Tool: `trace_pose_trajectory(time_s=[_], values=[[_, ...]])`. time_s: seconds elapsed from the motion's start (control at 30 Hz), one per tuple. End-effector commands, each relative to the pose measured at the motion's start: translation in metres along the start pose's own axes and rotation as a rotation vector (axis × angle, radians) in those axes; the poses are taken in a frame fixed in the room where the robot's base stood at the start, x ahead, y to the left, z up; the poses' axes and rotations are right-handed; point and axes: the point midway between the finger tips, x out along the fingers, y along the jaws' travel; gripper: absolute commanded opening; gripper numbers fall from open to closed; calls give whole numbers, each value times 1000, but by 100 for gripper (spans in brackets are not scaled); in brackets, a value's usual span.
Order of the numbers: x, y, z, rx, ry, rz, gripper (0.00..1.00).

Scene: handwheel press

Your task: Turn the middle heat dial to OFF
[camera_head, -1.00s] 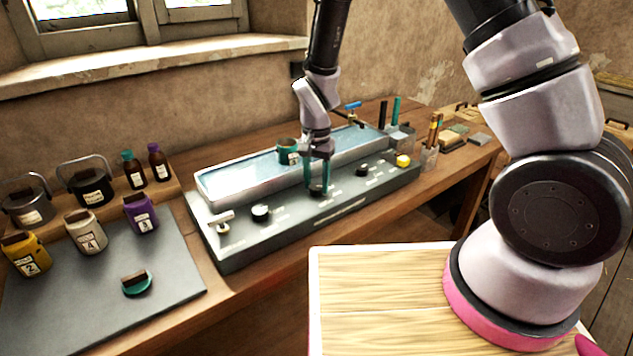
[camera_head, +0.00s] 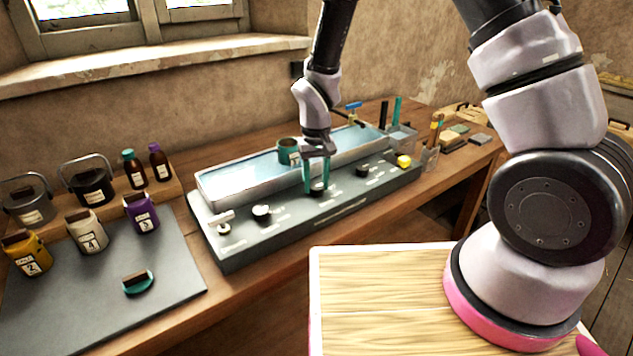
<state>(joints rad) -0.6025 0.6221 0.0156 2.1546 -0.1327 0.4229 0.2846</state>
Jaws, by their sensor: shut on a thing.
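The middle heat dial (camera_head: 318,191) is a small dark knob on the sloping front panel of the grey heater unit (camera_head: 290,222). My gripper (camera_head: 317,184) reaches down from above with its green fingers around this dial, shut on it. The fingers partly hide the dial, and its pointer and the nearby labels are too small to read. A left dial (camera_head: 261,213) and a right dial (camera_head: 362,170) sit on the same panel, apart from my gripper.
Jars and bottles stand at left on the table. A brass tap (camera_head: 353,113) rises behind.

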Motion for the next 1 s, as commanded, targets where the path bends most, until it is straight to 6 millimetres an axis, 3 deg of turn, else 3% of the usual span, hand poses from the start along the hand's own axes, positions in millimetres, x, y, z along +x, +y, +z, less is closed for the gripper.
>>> trace_pose_trajectory(time_s=[0.73,0.77,0.83,1.0], values=[[-1,0,-1,-101,2,-1,0],[-1,0,-1,-101,2,-1,50],[-1,0,-1,-101,2,-1,76],[0,0,0,-100,1,0,76]])
